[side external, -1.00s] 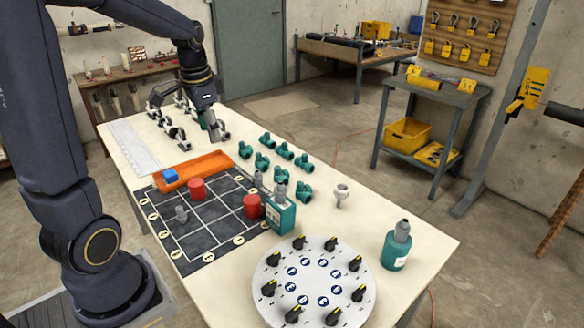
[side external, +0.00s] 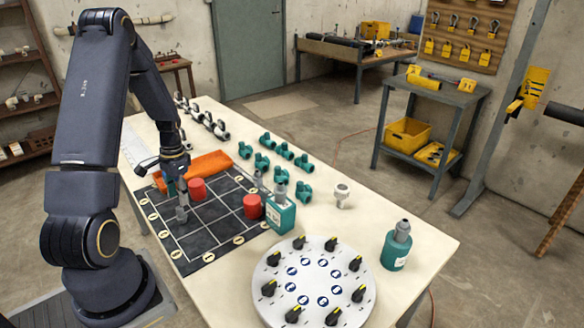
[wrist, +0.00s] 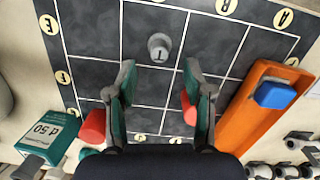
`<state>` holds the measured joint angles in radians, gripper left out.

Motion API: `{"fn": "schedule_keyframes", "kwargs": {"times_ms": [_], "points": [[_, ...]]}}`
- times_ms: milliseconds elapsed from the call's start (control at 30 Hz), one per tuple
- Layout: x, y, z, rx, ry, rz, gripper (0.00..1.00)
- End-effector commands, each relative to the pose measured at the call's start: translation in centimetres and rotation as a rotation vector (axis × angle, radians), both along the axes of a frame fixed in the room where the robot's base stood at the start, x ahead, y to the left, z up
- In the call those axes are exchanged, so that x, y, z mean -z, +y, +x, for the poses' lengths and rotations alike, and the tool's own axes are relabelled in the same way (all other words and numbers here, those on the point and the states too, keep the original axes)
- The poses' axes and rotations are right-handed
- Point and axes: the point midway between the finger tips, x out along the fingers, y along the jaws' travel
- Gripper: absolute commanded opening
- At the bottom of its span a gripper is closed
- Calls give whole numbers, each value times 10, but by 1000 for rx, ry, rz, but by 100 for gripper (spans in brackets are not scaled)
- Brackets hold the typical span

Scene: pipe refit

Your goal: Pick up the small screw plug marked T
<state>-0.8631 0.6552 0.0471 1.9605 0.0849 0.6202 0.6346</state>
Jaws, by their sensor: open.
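The small grey screw plug marked T (wrist: 159,47) stands on the dark grid mat (wrist: 205,40) in the wrist view. It also shows in the side external view (side external: 181,215), just below my gripper (side external: 179,195). In the wrist view my gripper (wrist: 158,70) is open and empty, with one finger to each side. The plug lies just beyond the fingertips, roughly centred between them. The fingers look apart from it.
Two red cylinders (side external: 197,189) (side external: 252,206) stand on the mat; one is partly behind a finger in the wrist view. An orange tray (wrist: 245,115) holds a blue block (wrist: 276,94). A teal bottle (side external: 281,213) and a knob disc (side external: 315,283) stand farther right.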

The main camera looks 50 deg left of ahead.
Motion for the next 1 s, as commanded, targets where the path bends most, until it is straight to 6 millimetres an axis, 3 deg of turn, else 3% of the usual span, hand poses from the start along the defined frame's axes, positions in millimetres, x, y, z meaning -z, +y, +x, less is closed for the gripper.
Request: {"fn": "schedule_keyframes", "kwargs": {"times_ms": [167,400,700,1000], "points": [[15,-1,-3,-1,3,-2,52],[50,-2,-8,-1,2,-1,52],[56,-2,-8,-1,0,1,52],[55,-2,-8,0,0,0,20]]}}
